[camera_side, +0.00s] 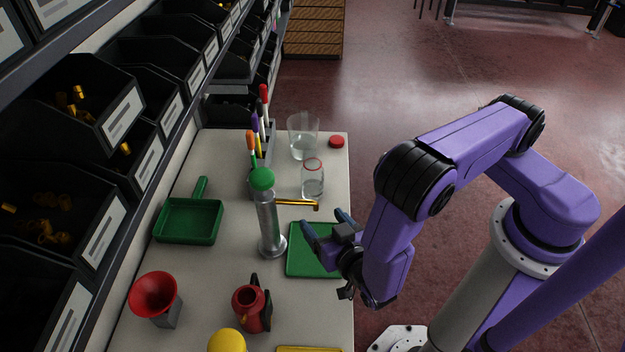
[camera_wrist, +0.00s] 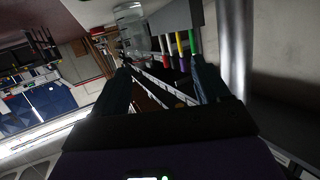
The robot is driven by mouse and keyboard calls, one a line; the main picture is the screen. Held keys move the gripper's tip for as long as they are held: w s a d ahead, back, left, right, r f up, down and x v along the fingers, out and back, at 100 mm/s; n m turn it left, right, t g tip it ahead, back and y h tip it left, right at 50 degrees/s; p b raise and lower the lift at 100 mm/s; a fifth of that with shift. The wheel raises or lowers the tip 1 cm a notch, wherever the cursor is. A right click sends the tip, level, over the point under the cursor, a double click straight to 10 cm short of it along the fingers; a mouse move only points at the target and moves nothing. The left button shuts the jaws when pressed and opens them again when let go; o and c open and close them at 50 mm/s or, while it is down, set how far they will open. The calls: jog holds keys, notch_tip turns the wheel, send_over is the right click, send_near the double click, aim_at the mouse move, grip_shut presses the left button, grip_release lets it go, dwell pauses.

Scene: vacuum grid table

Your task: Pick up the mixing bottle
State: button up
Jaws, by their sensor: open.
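A small clear bottle (camera_side: 313,180) with a red rim stands upright on the table; I take it to be the mixing bottle. My gripper (camera_side: 322,221) is open and empty, above the green mat and on the near side of the bottle, apart from it. In the wrist view, my gripper (camera_wrist: 162,80) has its two fingers spread with nothing held between them. A clear glass shape (camera_wrist: 132,25) shows at the top there; I cannot tell whether it is the bottle or the beaker.
A steel dispenser (camera_side: 268,225) with green top and brass spout stands close left of my gripper. Behind are a beaker (camera_side: 303,143), a red cap (camera_side: 337,141) and a marker holder (camera_side: 259,160). A green mat (camera_side: 312,263) lies below; a red jug (camera_side: 251,308) stands in front.

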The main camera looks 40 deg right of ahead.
jog(key=d+r+t+h, duration=0.1)
jog(key=d+t+h, duration=0.1)
jog(key=d, duration=0.1)
send_near(316, 168)
jog(key=shift+m+h, duration=0.3)
jog(key=x, duration=0.6)
jog(key=shift+w+a+r, duration=0.1)
jog(key=shift+w+r, duration=0.05)
jog(key=shift+w, duration=0.2)
jog(key=x, duration=0.4)
jog(key=shift+w+f, duration=0.15)
jog(key=shift+f, duration=0.15)
jog(key=shift+w+d, duration=0.25)
jog(key=shift+w, duration=0.25)
grip_shut()
jog(key=shift+r, duration=0.2)
